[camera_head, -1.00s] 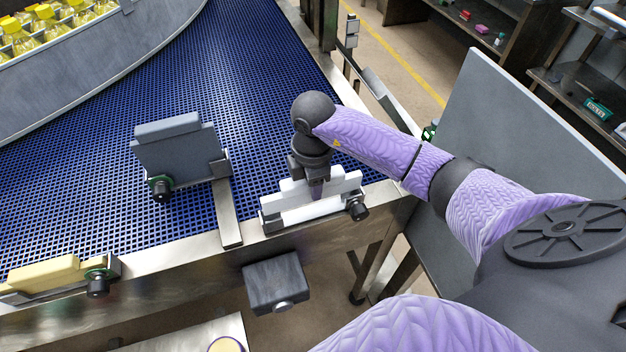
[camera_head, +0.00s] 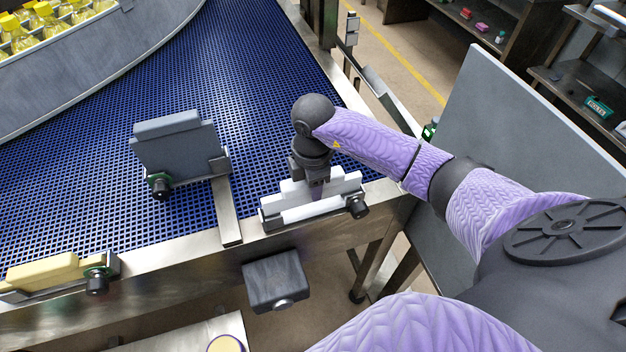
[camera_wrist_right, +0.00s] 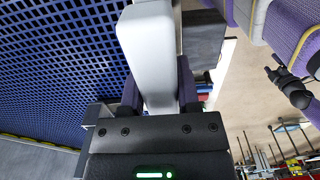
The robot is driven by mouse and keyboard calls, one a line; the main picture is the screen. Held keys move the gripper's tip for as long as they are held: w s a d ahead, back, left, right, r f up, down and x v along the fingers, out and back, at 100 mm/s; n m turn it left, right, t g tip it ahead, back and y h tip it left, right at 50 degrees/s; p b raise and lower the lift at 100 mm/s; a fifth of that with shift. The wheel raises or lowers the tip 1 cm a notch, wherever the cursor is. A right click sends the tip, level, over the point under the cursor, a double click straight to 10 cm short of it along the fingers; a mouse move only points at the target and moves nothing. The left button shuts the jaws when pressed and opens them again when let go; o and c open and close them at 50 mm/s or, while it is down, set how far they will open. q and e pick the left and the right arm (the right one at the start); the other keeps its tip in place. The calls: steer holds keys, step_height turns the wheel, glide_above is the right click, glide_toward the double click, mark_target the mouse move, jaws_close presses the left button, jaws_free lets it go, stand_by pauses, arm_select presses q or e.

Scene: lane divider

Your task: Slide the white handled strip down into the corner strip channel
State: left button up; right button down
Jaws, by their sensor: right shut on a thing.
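The white handled strip (camera_head: 344,188) stands upright at the right front corner of the conveyor, in or directly above the corner strip channel (camera_head: 270,221). The channel is a metal holder with a black knob at its right end. My right gripper (camera_head: 317,190) points down and is shut on the strip's handle. In the right wrist view the white strip (camera_wrist_right: 152,60) lies between the two fingers. How deep the strip sits in the channel is hard to tell.
A grey strip (camera_head: 180,148) stands in a holder on the blue conveyor (camera_head: 90,190) to the left. A cream strip (camera_head: 45,272) sits in a holder at the front left edge. A dark box (camera_head: 275,281) hangs below the front rail. A grey panel stands at right.

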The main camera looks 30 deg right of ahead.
arm_select(q)
steer(key=shift+a+f, duration=0.2)
steer(key=shift+a, duration=0.05)
arm_select(e)
steer(key=shift+f, duration=0.25)
arm_select(q)
steer(key=shift+a+f+b, duration=0.2)
steer(key=shift+b, duration=0.15)
arm_select(e)
steer(key=shift+f, duration=0.3)
arm_select(q)
steer(key=shift+d+f, duration=0.1)
steer(key=shift+f, duration=0.15)
arm_select(e)
steer(key=shift+f, duration=0.35)
steer(key=shift+f+b, duration=0.4)
steer(key=shift+b, duration=0.1)
arm_select(q)
steer(key=shift+s+d+f, duration=0.1)
steer(key=shift+d+f, duration=0.25)
steer(key=shift+d, duration=0.1)
arm_select(e)
steer(key=shift+f, duration=0.1)
arm_select(q)
steer(key=shift+a+f+b, duration=0.25)
steer(key=shift+b, duration=0.1)
arm_select(e)
steer(key=shift+f, duration=0.4)
